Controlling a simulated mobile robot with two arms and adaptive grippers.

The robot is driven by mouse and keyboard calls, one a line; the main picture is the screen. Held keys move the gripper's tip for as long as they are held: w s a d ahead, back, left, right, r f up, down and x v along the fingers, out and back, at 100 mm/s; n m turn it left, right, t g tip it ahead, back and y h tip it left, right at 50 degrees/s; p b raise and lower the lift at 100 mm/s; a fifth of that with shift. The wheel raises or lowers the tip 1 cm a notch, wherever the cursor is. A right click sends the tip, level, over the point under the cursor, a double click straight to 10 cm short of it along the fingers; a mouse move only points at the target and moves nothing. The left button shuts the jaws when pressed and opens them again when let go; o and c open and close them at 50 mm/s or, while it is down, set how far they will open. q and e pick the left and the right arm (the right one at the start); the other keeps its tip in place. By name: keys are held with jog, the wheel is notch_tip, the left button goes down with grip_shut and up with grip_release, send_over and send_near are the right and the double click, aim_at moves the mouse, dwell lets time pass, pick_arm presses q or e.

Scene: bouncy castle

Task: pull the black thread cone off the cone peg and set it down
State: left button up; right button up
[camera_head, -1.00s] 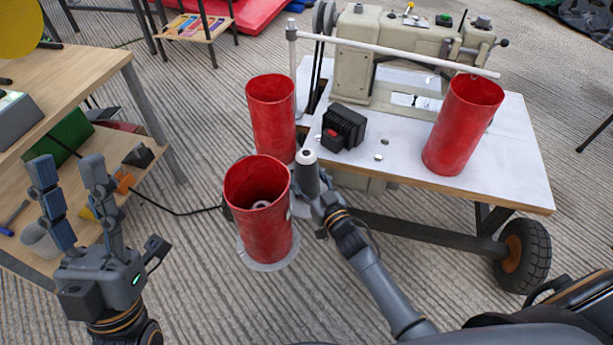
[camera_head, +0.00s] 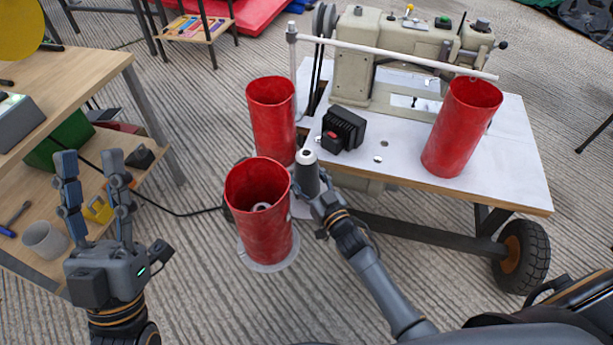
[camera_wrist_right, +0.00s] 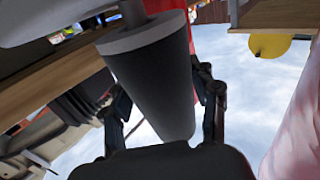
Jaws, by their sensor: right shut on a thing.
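The black thread cone (camera_head: 307,178) stands upright beside the sewing table's near left corner, its pale top with a dark centre showing. In the right wrist view the black cone (camera_wrist_right: 155,85) fills the space between my right fingers. A grey rod, the cone peg (camera_wrist_right: 131,12), shows at its pale grey end, so the cone seems to be around it. How far the peg goes in is hidden. My right gripper (camera_head: 312,192) is shut on the cone from the near side. My left gripper (camera_head: 92,168) is open and empty, fingers up, at the lower left.
A red tube (camera_head: 260,225) on a round pale plate (camera_head: 268,266) stands just left of the cone; another red tube (camera_head: 271,115) is behind. The white-topped sewing table (camera_head: 505,150) holds a third red tube (camera_head: 461,128). A wooden shelf (camera_head: 95,70) is at left.

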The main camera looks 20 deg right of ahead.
aim_at(312, 173)
jog(key=shift+r+p, duration=0.3)
jog(key=shift+r, duration=0.05)
jog(key=shift+r+p, duration=0.75)
pick_arm(q)
jog(key=w+f+g+y, duration=0.2)
jog(key=w+f+g, duration=0.4)
jog(key=f, duration=0.3)
jog(key=shift+d+g+y, duration=0.15)
jog(key=shift+g+y, duration=0.15)
pick_arm(e)
jog(key=shift+r, duration=0.25)
dwell(1.0)
pick_arm(q)
jog(key=shift+w+f+p, duration=0.1)
jog(key=shift+f+p, duration=0.05)
jog(key=shift+p, duration=0.15)
pick_arm(e)
jog(key=shift+r, duration=0.2)
jog(key=shift+r+p, duration=0.3)
jog(key=shift+p, duration=0.15)
pick_arm(q)
notch_tip(312, 173, down, 7)
jog(key=a+g+y, duration=0.1)
jog(key=g, duration=0.3)
jog(key=shift+g+y+p, duration=0.3)
jog(key=shift+g+p, duration=0.1)
pick_arm(e)
jog(key=shift+r, duration=0.4)
